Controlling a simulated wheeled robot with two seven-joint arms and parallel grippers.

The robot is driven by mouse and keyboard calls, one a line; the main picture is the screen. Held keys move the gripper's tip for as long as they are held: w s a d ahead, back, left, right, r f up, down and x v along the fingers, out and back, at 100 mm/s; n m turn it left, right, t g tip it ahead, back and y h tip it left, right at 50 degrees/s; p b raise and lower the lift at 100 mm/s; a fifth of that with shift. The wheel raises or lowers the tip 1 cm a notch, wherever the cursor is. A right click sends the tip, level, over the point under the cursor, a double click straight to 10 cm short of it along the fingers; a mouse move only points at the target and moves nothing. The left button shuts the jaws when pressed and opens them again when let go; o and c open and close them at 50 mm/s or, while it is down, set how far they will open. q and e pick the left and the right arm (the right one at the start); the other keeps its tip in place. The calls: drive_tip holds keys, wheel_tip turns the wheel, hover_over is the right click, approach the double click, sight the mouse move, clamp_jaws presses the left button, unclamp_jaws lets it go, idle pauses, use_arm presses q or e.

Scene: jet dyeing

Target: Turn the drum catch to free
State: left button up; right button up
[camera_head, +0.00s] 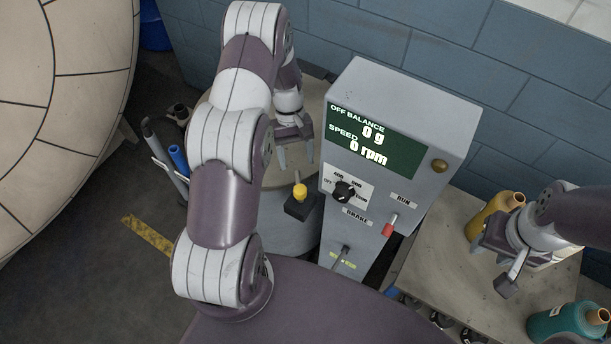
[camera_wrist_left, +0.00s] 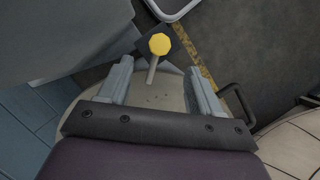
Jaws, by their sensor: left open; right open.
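A catch with a yellow knob (camera_head: 300,191) on a short pale stem stands on a black block (camera_head: 298,208) at the side of the round grey drum housing (camera_head: 285,238). I take it to be the drum catch. My left gripper (camera_head: 297,160) is open and empty, just behind and above the knob. In the left wrist view the yellow knob (camera_wrist_left: 159,44) shows ahead, between the two fingers (camera_wrist_left: 160,67) in line but apart from them. The stem leans a little in that view. My right gripper (camera_head: 490,268) is open and empty over the side table at the right.
A grey control cabinet (camera_head: 400,110) stands right of the catch; its display reads 0 g and 0 rpm. It carries a dial (camera_head: 344,191), a red-tipped run switch (camera_head: 388,229) and a brake lever (camera_head: 341,256). Bottles (camera_head: 565,325) stand on the side table (camera_head: 440,270).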

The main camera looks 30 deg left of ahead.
sight(300, 187)
use_arm(q)
drive_tip(key=p+x, duration=0.1)
drive_tip(key=x, duration=0.2)
drive_tip(key=p+x, duration=0.1)
drive_tip(key=x, duration=0.2)
drive_tip(key=p+x, duration=0.1)
drive_tip(key=x, duration=0.1)
drive_tip(key=shift+w+f, duration=0.3)
drive_tip(key=shift+f, duration=0.25)
drive_tip(key=shift+s+d+f, duration=0.1)
drive_tip(key=shift+s+f, duration=0.1)
drive_tip(key=shift+f, duration=0.1)
drive_tip(key=shift+s+f, duration=0.1)
drive_tip(key=shift+s, duration=0.3)
drive_tip(key=shift+w+f, duration=0.1)
drive_tip(key=shift+w, duration=0.15)
drive_tip(key=c, duration=0.4)
clamp_jaws()
use_arm(e)
drive_tip(key=r, duration=0.3)
drive_tip(key=shift+w+a+r, duration=0.25)
drive_tip(key=shift+w+r, duration=0.05)
drive_tip(key=shift+r, duration=0.05)
